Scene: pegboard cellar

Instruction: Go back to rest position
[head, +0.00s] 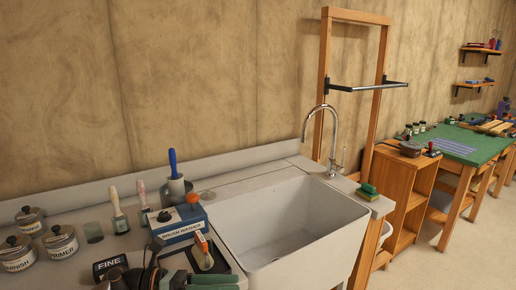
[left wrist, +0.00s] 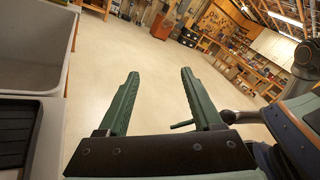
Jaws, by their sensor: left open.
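My left gripper (head: 205,281) is at the bottom edge of the head view, low in front of the worktop and partly cut off. In the left wrist view my left gripper (left wrist: 160,74) has its two green fingers wide apart, with nothing between them but the floor beyond. Part of my right arm (left wrist: 290,110) shows at the right of that view.
A worktop holds a white sink (head: 285,225), a blue brush washer box (head: 178,229), several lidded jars (head: 61,243), brushes (head: 119,212) and a black tray (left wrist: 17,130). A green-topped bench (head: 455,145) stands at the right. Open floor (left wrist: 125,45) lies beyond the fingers.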

